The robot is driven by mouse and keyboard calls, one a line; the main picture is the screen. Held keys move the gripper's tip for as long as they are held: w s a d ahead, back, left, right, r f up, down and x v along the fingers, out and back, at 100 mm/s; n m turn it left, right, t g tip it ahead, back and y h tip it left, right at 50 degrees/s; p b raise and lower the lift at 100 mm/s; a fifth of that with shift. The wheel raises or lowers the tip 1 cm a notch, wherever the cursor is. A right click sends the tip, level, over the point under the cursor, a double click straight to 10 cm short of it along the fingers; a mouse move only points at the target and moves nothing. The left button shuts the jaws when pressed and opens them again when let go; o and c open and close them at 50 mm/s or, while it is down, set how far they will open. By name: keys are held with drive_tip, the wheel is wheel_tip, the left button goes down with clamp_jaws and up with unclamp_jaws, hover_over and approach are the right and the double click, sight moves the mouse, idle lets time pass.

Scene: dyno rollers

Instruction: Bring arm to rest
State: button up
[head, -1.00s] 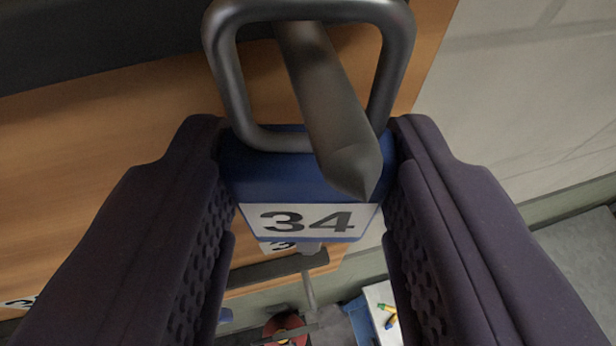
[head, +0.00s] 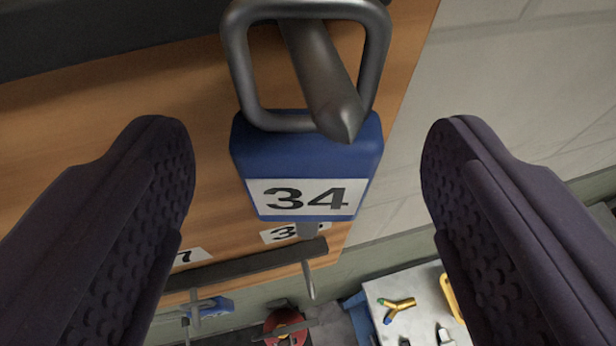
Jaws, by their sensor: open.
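My gripper (head: 308,185) is open, with one dark padded finger on the left and one on the right in the head view. Between the fingers, apart from both, is a blue tag (head: 306,160) with a white label reading 34. Its dark metal loop (head: 250,75) is around a pointed metal peg (head: 325,80), so the tag hangs on the peg.
The peg stands out from a wooden board (head: 110,115) with dark rails (head: 250,264). A pale block wall (head: 490,100) is to the right. Below are a white surface with small tools (head: 420,310), a red round object (head: 285,328) and a blue item (head: 212,307).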

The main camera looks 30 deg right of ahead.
drive_tip(key=p+v, duration=0.2)
drive_tip(key=v, duration=0.5)
drive_tip(key=w+a+r+n+t, duration=0.1)
drive_tip(key=w+a+r, duration=0.25)
drive_tip(key=r, duration=0.55)
drive_tip(key=w+a+r+n+t, duration=0.1)
drive_tip(key=w+a+r, duration=0.2)
drive_tip(key=a+r, duration=0.35)
drive_tip(key=s+a+r+n+t+y, duration=0.1)
drive_tip(key=a+r+n+y, duration=0.15)
drive_tip(key=a+r, duration=0.5)
drive_tip(key=s+a+r+n+t+y, duration=0.1)
drive_tip(key=s+a+r+y, duration=0.1)
drive_tip(key=a+r+y, duration=0.35)
wheel_tip(320, 180, down, 36)
drive_tip(key=a+h+b, duration=0.1)
drive_tip(key=b, duration=3.8)
drive_tip(key=shift+h+b, duration=0.3)
drive_tip(key=shift+h, duration=0.1)
drive_tip(key=shift+w+r, duration=0.1)
drive_tip(key=shift+w, duration=0.05)
